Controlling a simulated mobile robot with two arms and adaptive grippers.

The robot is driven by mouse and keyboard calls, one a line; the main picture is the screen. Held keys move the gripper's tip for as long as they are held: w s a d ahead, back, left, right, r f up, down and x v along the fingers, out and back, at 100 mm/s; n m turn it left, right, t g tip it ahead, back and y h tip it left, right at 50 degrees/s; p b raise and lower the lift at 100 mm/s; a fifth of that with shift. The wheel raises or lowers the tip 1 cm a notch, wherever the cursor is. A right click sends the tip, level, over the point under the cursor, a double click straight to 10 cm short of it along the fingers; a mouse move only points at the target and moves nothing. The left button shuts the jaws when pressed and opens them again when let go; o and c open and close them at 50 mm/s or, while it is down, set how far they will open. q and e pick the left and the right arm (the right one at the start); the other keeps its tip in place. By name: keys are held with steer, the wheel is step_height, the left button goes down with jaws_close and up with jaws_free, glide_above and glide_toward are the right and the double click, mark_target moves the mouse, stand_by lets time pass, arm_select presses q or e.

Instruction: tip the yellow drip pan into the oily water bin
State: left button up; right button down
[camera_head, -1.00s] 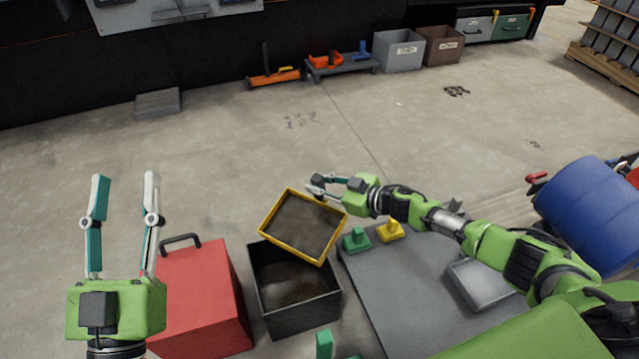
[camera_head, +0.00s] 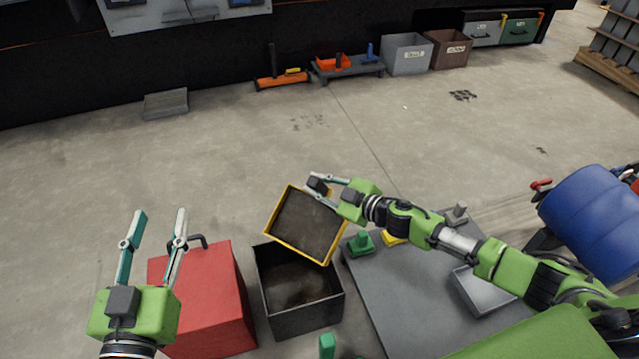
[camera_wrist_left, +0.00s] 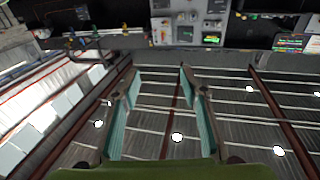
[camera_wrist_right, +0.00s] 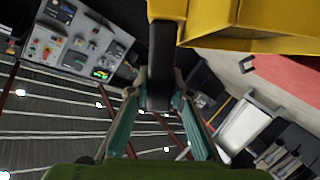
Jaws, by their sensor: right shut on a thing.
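The yellow drip pan (camera_head: 305,222) is a shallow square tray with a dark, stained inside. In the head view it is tilted above the far part of a black open bin (camera_head: 300,315), whose bottom looks dark and wet. My right gripper (camera_head: 316,188) is shut on the pan at its far right edge. In the right wrist view a dark handle (camera_wrist_right: 162,65) of the yellow pan (camera_wrist_right: 260,25) sits between the fingers. My left gripper (camera_head: 158,222) is open and empty above the red box; the left wrist view (camera_wrist_left: 155,85) also shows nothing between its fingers. No label on the black bin is readable.
A red box (camera_head: 205,300) with a black handle stands left of the bin. A grey platform (camera_head: 400,300) with green and yellow handled pieces and a grey tray (camera_head: 480,290) lies to the right. A blue drum (camera_head: 595,220) is far right.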

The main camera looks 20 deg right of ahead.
steer(key=shift+s+a+r+n, duration=0.3)
steer(key=shift+s+a+r, duration=0.1)
steer(key=shift+a+r, duration=0.05)
arm_select(q)
step_height(320, 180, down, 10)
steer(key=s+a+g+y+p, duration=0.1)
steer(key=s+a+g, duration=0.1)
steer(key=g, duration=0.3)
steer(key=shift+s+r+y+p, duration=0.2)
steer(key=shift+r+y+p, duration=0.05)
steer(key=shift+y+p, duration=0.15)
arm_select(e)
steer(key=s+a+r+n+t, duration=0.1)
steer(key=s+a+r+n, duration=0.2)
steer(key=a, duration=0.1)
steer(key=shift+s+a+t+h, duration=0.25)
steer(key=shift+s+t+h, duration=0.05)
steer(key=shift+s+t, duration=0.1)
arm_select(q)
steer(key=shift+s, duration=0.1)
arm_select(e)
steer(key=shift+d, duration=0.1)
